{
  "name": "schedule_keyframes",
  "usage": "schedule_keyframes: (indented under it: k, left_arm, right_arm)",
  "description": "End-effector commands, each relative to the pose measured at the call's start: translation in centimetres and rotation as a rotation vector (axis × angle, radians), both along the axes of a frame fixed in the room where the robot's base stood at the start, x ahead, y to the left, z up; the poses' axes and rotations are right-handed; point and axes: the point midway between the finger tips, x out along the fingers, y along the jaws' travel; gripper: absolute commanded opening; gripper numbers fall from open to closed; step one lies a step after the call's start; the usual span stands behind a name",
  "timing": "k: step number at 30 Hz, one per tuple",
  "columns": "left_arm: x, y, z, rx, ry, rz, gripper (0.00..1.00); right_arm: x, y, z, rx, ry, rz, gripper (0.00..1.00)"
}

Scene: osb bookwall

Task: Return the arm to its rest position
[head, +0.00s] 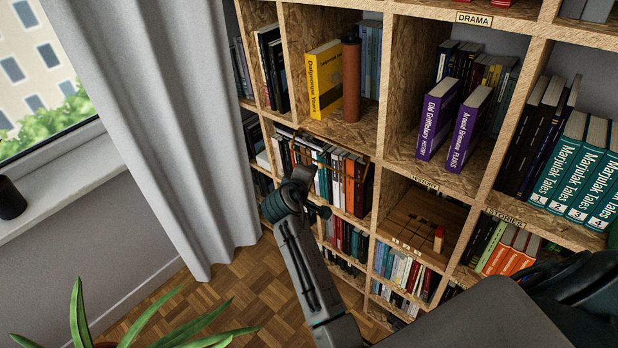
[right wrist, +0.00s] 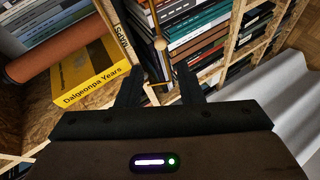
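My right arm reaches up from the bottom of the head view, and its gripper (head: 302,174) is in front of the shelf wall, below the compartment with the yellow book. In the right wrist view its two dark fingers (right wrist: 160,88) stand apart with no object gripped between them. A thin brass rod with a small ball (right wrist: 160,44) shows beyond the gap between the fingers; whether it touches them is unclear. My left gripper is not seen in either view.
A yellow book (head: 324,80) and a brown cylinder (head: 351,80) stand in the compartment above the gripper. Two purple books (head: 452,125) stand to the right. A grey curtain (head: 170,120) hangs at left. A plant (head: 130,330) is low at left. Open parquet floor (head: 240,290) lies below.

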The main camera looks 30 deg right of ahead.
Motion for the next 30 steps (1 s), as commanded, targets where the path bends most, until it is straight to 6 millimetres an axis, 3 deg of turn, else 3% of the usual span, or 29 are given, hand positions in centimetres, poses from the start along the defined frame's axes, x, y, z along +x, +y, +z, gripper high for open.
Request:
schedule_keyframes:
  k: [10,14,17,23,26,30]
  left_arm:
    - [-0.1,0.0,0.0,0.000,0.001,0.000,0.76]
    - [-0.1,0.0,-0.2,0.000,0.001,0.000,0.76]
    - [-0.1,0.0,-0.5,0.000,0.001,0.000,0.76]
    - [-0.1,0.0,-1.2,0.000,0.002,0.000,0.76]
    - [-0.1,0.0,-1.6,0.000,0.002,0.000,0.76]
    - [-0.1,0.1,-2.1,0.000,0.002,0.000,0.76]
  right_arm:
    - [0.0,0.0,-0.1,0.001,0.001,0.000,0.33]
    - [-0.1,0.3,-2.6,0.021,0.021,0.021,0.33]
    - [-0.6,1.0,-7.7,0.071,0.062,0.063,0.33]
    - [-4.9,2.6,-22.2,0.252,0.172,0.130,0.33]
    - [-8.5,3.1,-29.0,0.354,0.225,0.134,0.33]
    - [-15.1,3.2,-37.7,0.498,0.294,0.101,0.33]
